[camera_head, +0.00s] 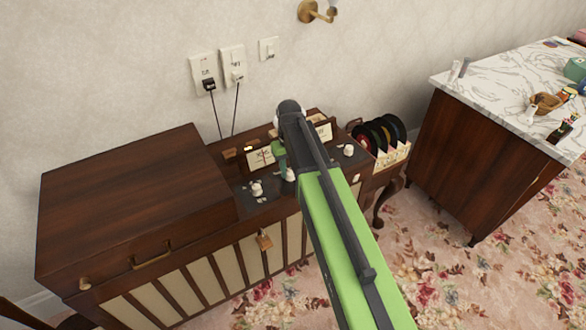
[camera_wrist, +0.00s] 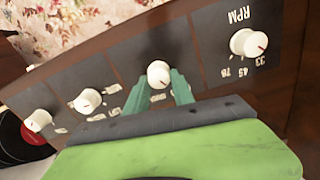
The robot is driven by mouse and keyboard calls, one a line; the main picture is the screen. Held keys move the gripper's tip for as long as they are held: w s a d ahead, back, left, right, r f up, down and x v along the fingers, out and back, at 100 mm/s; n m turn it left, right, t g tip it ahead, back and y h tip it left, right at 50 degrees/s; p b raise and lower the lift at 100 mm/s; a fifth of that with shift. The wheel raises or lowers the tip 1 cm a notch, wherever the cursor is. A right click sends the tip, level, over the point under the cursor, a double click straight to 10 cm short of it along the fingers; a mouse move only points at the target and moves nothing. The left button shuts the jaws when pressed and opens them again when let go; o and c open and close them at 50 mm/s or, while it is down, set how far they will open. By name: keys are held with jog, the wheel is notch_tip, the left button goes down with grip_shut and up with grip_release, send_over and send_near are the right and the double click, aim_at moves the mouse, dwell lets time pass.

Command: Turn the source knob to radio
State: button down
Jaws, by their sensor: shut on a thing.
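A white round knob (camera_wrist: 158,72) stands on the dark panel of the wooden record console (camera_head: 130,190). Its small pointer mark is hard to read. My gripper (camera_wrist: 161,82) has its green fingers on both sides of this knob and is shut on it. White lettering beside the knob is partly hidden by the fingers, so I cannot read whether it is the source knob. In the head view my gripper (camera_head: 284,165) reaches down to the panel, and my arm hides part of it.
The knob marked RPM (camera_wrist: 249,43) is to the right in the wrist view; two more white knobs (camera_wrist: 88,100) (camera_wrist: 38,120) are to the left. A rack of records (camera_head: 380,135) and a marble-topped cabinet (camera_head: 490,85) stand right of the console.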

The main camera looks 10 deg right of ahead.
aim_at(290, 171)
jog(key=shift+s, duration=0.15)
jog(key=c, duration=1.1)
grip_release()
jog(key=shift+r, duration=0.1)
notch_tip(290, 171, up, 17)
jog(key=p, duration=1.7)
jog(key=shift+r, duration=0.1)
